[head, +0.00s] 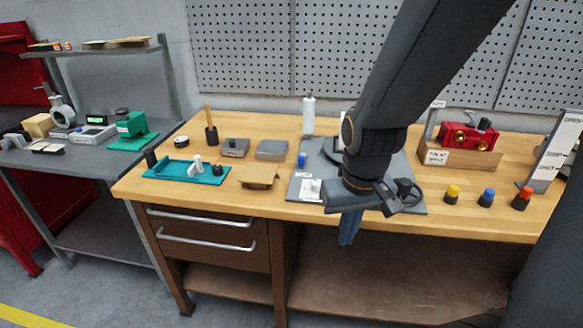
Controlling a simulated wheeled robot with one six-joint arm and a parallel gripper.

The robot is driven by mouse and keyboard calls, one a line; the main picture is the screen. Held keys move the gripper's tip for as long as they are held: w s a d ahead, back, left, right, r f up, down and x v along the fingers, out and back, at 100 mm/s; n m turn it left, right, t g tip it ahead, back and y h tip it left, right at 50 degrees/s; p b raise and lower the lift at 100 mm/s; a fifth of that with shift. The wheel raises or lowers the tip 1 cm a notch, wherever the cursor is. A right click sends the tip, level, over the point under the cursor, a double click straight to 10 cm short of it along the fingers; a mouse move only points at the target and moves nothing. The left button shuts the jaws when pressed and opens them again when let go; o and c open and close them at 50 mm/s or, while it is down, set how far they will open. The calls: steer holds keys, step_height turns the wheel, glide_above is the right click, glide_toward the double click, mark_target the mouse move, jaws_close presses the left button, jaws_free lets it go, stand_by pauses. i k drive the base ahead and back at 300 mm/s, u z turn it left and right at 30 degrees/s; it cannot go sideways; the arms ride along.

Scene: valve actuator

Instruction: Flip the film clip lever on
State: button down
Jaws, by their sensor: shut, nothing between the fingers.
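A grey plate (305,190) lies at the middle of the wooden bench, with a blue knob (301,161) and a small white block on a card (311,189) at its left side. My arm comes down from the upper right and covers most of the plate. My gripper (349,230) points down at the front of the bench, in front of the plate in the picture; its fingers look shut and hold nothing. I cannot clearly pick out the film clip lever; it may be behind my arm or too small to tell.
A teal tray (160,172) and a cardboard piece (259,176) lie left of the plate. Yellow (453,195), blue (486,198) and red (522,199) knobs stand near the right front.

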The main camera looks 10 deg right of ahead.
mark_target(304, 155)
steer(key=k, duration=0.25)
steer(key=u, duration=0.35)
steer(key=i, duration=1.1)
steer(key=z, duration=0.4)
